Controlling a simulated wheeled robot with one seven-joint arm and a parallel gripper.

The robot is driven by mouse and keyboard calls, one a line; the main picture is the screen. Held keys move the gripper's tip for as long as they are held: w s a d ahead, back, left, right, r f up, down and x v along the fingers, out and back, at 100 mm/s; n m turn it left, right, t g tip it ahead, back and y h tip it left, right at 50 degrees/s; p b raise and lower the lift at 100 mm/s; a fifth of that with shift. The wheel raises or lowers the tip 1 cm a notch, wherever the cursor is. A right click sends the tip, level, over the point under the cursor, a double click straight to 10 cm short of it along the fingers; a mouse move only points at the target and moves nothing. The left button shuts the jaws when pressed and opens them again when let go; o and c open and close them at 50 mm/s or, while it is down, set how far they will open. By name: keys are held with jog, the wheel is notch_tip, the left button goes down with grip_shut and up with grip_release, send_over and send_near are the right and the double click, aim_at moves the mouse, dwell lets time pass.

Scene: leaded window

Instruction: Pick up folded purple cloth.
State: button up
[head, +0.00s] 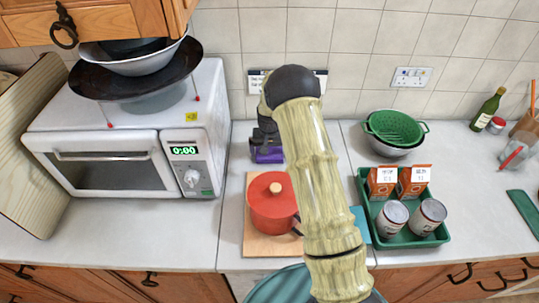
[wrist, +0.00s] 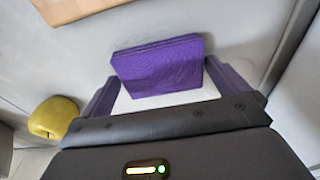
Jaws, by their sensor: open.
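The folded purple cloth (wrist: 160,66) lies on the pale counter in the wrist view, flat-sided and block-like. In the head view a small part of purple (head: 268,155) shows under my gripper, at the back of the counter; my arm hides the rest. My gripper (wrist: 160,92) is open, with a purple-sided finger at each side of the cloth's near part. The cloth sits between and just beyond the fingertips. I cannot tell whether the fingers touch it.
A red pot (head: 272,200) stands on a wooden board (head: 258,243) in front of the cloth. A microwave (head: 120,150) stands left. A green tray (head: 405,238) with tins and boxes is right. A yellow-green fruit (wrist: 53,117) lies near my gripper in the wrist view.

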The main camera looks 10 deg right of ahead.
aim_at(270, 153)
jog(key=shift+c, duration=0.2)
jog(key=c, duration=0.7)
jog(key=shift+c, duration=0.3)
notch_tip(270, 153, up, 10)
jog(key=b, duration=0.2)
jog(key=shift+b, duration=0.3)
jog(key=shift+o, duration=0.9)
